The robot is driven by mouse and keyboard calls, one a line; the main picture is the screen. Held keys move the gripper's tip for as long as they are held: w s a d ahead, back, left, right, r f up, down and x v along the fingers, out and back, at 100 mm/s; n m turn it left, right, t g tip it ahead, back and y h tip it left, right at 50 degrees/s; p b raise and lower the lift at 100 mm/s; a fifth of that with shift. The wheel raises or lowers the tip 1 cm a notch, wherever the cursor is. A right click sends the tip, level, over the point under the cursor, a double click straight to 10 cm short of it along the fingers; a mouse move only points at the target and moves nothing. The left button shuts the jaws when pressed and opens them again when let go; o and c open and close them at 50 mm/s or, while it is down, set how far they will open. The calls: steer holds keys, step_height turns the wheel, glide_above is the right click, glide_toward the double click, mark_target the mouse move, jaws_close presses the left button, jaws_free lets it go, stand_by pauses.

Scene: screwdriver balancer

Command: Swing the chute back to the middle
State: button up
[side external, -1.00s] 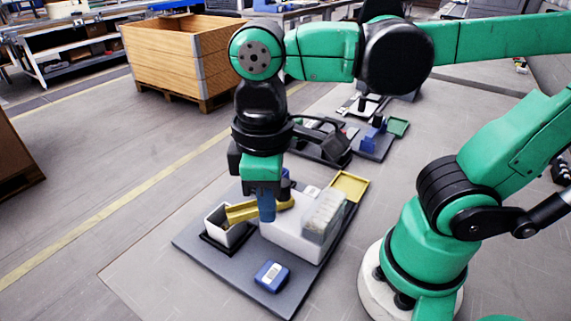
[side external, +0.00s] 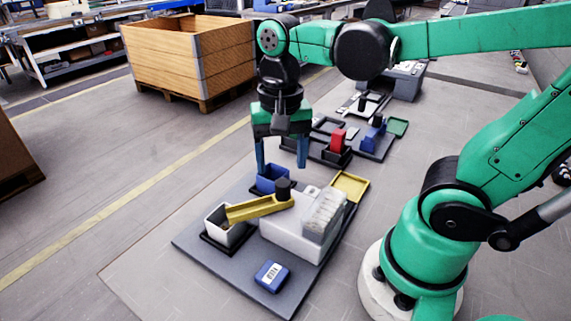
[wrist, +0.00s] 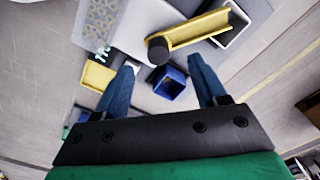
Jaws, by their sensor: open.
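The yellow chute (side external: 256,209) is a long open trough on the white machine (side external: 285,238), joined at a black round pivot knob (side external: 283,188). Its free end points left, over the white bin (side external: 222,228) in a black tray. It also shows in the wrist view (wrist: 200,32), reaching to the upper right. A blue bin (side external: 270,180) stands behind the knob. My gripper (side external: 281,172) is open and empty, its blue fingers above and behind the blue bin. In the wrist view the fingers (wrist: 160,80) are wide apart, with the blue bin and knob showing between and beyond them.
A clear-sided box (side external: 324,215) stands on the machine's right, with a yellow tray (side external: 350,186) behind it. A blue and white device (side external: 272,275) lies at the board's front. Fixtures with a red block (side external: 337,139) and a blue part (side external: 377,132) stand behind.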

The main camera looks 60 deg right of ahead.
mark_target(283, 183)
steer(key=shift+d+f+m, duration=0.2)
steer(key=shift+d+m, duration=0.05)
steer(key=shift+m, duration=0.15)
steer(key=shift+f, duration=2.6)
jaws_close()
